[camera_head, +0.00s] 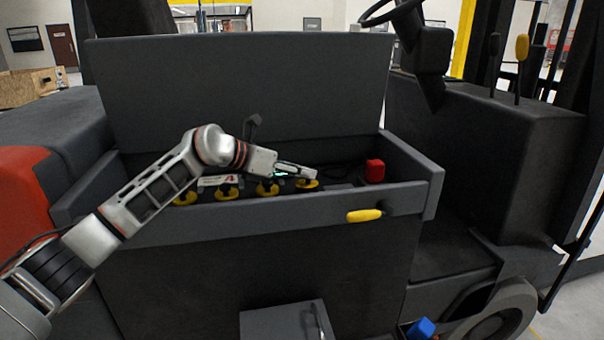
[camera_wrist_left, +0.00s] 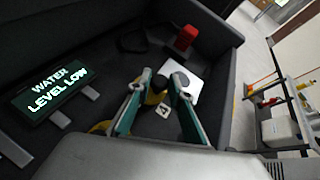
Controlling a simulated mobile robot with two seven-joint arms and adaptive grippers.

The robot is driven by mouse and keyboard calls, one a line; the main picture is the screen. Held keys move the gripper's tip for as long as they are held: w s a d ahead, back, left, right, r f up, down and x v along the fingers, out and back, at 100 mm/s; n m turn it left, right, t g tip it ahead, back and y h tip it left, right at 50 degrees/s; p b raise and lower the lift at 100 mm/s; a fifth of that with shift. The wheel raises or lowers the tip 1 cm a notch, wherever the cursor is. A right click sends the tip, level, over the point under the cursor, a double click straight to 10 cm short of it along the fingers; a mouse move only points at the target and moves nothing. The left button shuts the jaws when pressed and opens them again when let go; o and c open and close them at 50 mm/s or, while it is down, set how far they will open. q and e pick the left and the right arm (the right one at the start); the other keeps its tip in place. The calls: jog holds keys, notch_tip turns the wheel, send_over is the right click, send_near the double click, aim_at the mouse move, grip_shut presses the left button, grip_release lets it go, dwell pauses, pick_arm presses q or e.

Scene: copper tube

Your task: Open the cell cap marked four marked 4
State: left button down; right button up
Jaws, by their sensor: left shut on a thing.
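The row of yellow caps with dark tops sits inside the open battery compartment. The cap is partly hidden by the fingers. My right gripper is not in view.
Other yellow caps (camera_head: 227,192) stand to the left. A red block (camera_head: 375,170) is at the compartment's right end. The raised dark lid (camera_head: 235,85) stands behind, the front wall (camera_head: 270,208) in front. A lit display (camera_wrist_left: 52,87) reads WATER LEVEL LOW.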

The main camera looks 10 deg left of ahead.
pick_arm(q)
jog(key=shift+w+a+r+n+g, duration=0.1)
jog(key=shift+w+r+n+g, duration=0.3)
jog(key=shift+n+g, duration=0.15)
jog(key=shift+w+a+n+g+b, duration=0.15)
jog(key=shift+w+n+g+b, duration=0.3)
jog(key=shift+n+g+b, duration=0.15)
jog(key=shift+w+g+b, duration=0.2)
jog(key=shift+g+b, duration=0.05)
jog(key=shift+b, duration=0.15)
jog(key=shift+w+a+r+n+h, duration=0.1)
jog(key=shift+r+n+h, duration=0.1)
jog(key=shift+n+h, duration=0.1)
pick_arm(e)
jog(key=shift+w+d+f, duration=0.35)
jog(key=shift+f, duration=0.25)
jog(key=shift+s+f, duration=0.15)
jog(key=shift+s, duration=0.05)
pick_arm(q)
jog(key=c, duration=1.9)
grip_release()
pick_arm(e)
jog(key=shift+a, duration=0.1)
pick_arm(q)
jog(key=shift+r, duration=0.1)
